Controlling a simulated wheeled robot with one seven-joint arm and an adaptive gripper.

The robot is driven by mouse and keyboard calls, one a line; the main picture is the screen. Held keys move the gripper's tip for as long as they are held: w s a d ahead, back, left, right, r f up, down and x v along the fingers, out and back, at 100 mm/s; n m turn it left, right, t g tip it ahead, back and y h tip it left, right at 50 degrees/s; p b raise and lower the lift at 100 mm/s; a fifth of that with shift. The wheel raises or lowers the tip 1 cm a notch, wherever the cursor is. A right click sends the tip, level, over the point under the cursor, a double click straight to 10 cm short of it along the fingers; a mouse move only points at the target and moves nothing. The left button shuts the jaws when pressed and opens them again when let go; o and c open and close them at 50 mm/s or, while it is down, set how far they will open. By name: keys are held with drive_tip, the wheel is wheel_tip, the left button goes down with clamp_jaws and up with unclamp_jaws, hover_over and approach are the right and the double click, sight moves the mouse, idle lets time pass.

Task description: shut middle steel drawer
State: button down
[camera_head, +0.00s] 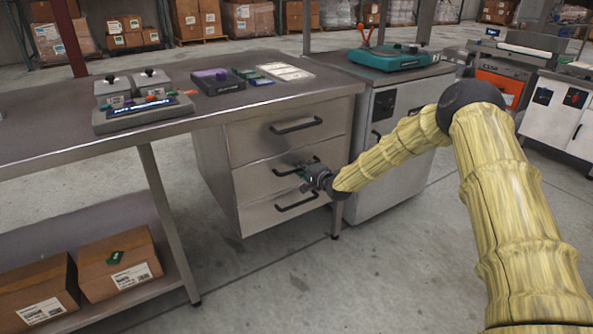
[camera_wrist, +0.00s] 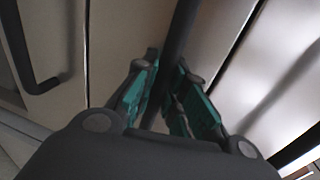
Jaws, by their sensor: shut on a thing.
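The steel drawer unit under the bench has three drawers, one above the other, each with a dark bar handle. The middle drawer (camera_head: 254,182) looks about level with the drawers above and below it; I cannot tell whether a small gap is left. My gripper (camera_head: 305,174) is at the right part of the middle drawer's handle (camera_head: 284,172). In the wrist view my gripper's green-padded fingers (camera_wrist: 168,92) are shut on the dark handle bar (camera_wrist: 183,32), which runs up between them. The fingers hide part of the handle.
The top drawer (camera_head: 250,140) and bottom drawer (camera_head: 262,216) have similar handles close by. A steel cabinet (camera_head: 400,135) with a green device (camera_head: 388,58) stands right of the drawers. Cardboard boxes (camera_head: 118,262) sit on the lower shelf at left. Floor in front is clear.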

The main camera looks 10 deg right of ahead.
drive_tip(key=shift+w, duration=0.1)
drive_tip(key=c, duration=1.5)
unclamp_jaws()
drive_tip(key=shift+o, duration=0.2)
drive_tip(key=v, duration=1.2)
